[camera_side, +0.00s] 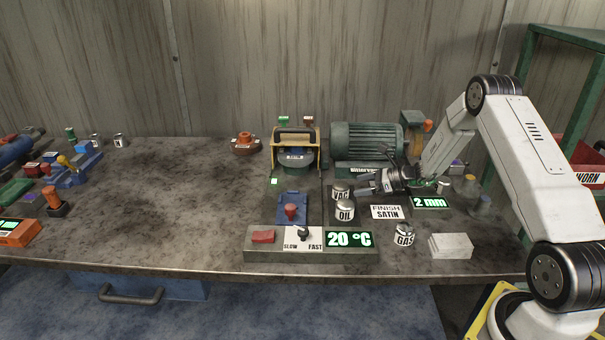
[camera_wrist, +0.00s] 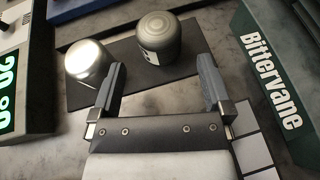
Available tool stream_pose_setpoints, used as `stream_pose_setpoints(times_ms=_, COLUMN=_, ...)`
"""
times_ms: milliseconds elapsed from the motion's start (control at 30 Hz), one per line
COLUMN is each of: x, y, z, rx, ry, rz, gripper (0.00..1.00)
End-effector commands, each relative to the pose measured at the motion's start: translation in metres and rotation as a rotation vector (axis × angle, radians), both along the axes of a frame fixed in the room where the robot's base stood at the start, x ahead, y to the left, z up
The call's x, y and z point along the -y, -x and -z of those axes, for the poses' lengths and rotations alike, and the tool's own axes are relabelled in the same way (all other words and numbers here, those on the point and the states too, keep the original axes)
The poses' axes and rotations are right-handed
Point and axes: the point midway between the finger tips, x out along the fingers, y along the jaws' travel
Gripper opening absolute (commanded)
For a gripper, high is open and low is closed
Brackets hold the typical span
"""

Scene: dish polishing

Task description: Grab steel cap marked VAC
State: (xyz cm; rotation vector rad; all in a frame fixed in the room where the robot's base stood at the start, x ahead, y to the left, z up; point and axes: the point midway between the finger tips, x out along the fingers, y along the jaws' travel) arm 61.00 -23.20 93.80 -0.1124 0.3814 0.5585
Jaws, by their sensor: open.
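The steel cap marked VAC (camera_side: 340,194) stands upright on the bench, just behind the steel cap marked OIL (camera_side: 345,211). My gripper (camera_side: 366,187) is low beside the VAC cap, on its right, with the fingers pointing at it. In the wrist view, my gripper (camera_wrist: 162,66) is open and empty. The VAC cap (camera_wrist: 160,38) is ahead of the gap between the fingers; its lettering is mostly out of sight there. The OIL cap (camera_wrist: 86,60) is close outside the left finger.
A steel cap marked GAS (camera_side: 404,236) stands nearer the front edge. A FINISH SATIN plate (camera_side: 387,212) lies right of the OIL cap. A green motor (camera_side: 367,139) is behind, its Bittervane base (camera_wrist: 272,72) right of the fingers. A 20 °C display (camera_side: 349,239) is in front.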

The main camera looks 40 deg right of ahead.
Motion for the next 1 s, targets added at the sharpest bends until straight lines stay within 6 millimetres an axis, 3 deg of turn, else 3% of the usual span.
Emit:
stream_pose_setpoints(times_ms=533, x=-0.013, y=-0.019, z=0.009, rx=-0.001, ry=-0.002, rz=-0.002, gripper=1.0)
stream_pose_setpoints(times_ms=1000, x=-0.036, y=-0.054, z=0.023, rx=-0.002, ry=-0.001, rz=-0.001, gripper=1.0)
